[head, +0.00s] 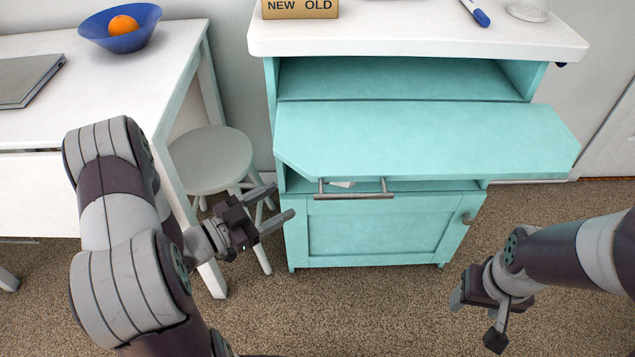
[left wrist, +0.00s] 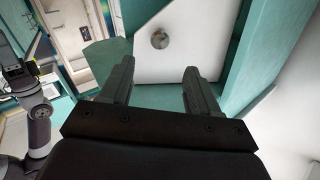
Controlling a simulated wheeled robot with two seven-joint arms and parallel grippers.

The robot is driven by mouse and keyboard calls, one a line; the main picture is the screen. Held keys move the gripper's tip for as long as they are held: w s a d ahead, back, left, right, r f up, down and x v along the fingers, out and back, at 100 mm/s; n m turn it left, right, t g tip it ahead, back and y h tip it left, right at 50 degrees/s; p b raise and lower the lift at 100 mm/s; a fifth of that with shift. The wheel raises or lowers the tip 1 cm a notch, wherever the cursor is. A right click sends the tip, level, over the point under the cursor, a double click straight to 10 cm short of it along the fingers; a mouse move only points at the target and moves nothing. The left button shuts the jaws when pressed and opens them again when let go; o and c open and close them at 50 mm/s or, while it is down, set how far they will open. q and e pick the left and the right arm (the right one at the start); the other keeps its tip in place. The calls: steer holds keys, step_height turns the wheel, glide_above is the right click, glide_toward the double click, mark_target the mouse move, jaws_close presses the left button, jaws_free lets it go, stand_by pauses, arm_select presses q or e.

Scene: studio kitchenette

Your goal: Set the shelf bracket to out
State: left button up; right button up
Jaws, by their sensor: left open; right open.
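A teal cabinet (head: 395,230) stands ahead, with a teal drop-leaf shelf (head: 420,135) sticking out from its front. A grey metal bar (head: 355,195) with two short posts shows below the leaf's front edge; I cannot tell for certain whether it is the shelf bracket or a handle. My left gripper (head: 281,202) is open and empty, left of the bar and apart from it. In the left wrist view, the open jaws (left wrist: 157,76) face a white panel (left wrist: 185,60) with a round grey knob (left wrist: 160,39). My right gripper (head: 476,318) is open and empty, low at the right.
A grey round stool (head: 210,158) and a white table (head: 110,75) with a blue bowl (head: 125,40) stand left of the cabinet. The cabinet's white top (head: 420,30) holds a NEW/OLD sign (head: 300,8) and a blue marker (head: 475,13). Carpet in front is clear.

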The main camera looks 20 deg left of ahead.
arm_select(q)
steer(key=b+x, duration=0.2)
steer(key=x, duration=0.8)
steer(key=shift+w+b, duration=0.15)
steer(key=shift+b, duration=0.2)
arm_select(e)
step_height(320, 180, down, 3)
steer(key=shift+f, duration=0.2)
arm_select(q)
steer(key=shift+d, duration=0.1)
